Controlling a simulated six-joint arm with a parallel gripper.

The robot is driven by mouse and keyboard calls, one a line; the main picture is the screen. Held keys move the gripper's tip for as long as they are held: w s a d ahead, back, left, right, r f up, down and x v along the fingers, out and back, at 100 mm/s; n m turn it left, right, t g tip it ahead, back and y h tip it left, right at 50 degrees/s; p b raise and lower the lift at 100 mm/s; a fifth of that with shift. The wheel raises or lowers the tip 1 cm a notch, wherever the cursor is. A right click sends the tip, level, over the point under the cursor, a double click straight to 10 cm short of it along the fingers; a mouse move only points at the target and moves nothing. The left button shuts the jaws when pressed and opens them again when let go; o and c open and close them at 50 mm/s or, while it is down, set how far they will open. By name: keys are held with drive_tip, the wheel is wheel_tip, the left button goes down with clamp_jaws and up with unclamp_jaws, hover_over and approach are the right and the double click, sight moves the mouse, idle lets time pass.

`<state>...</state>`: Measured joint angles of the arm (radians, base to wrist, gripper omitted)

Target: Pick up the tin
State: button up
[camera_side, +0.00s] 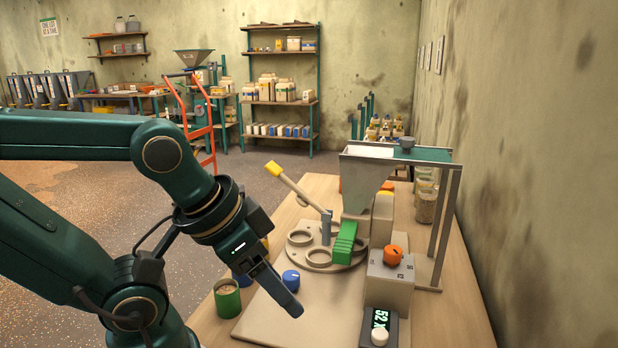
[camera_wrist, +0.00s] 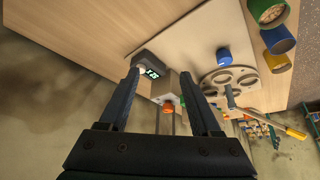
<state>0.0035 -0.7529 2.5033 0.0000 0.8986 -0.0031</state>
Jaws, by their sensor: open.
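A green tin (camera_side: 228,299) with grain-like contents stands upright on the bench at the front left of the base plate. It also shows in the wrist view (camera_wrist: 265,16) at the top right. A blue tin (camera_wrist: 277,41) and a yellow tin (camera_wrist: 279,63) stand in a row beside it. In the side view the blue and yellow tins are mostly hidden behind my arm. My gripper (camera_side: 294,306) is open and empty, above the base plate and to the right of the green tin. In the wrist view its two fingers (camera_wrist: 160,75) are spread apart, with no tin between them.
A round plate with holes (camera_side: 330,258), a yellow-ended lever (camera_side: 297,185), a green ramp (camera_side: 345,243) and a hopper (camera_side: 366,180) stand behind my gripper. A blue knob (camera_side: 291,279), an orange knob (camera_side: 393,255) and a display (camera_side: 378,326) are nearby. The wall bounds the right.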

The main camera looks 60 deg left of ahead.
drive_tip(key=o, duration=0.4)
drive_tip(key=shift+c, duration=0.2)
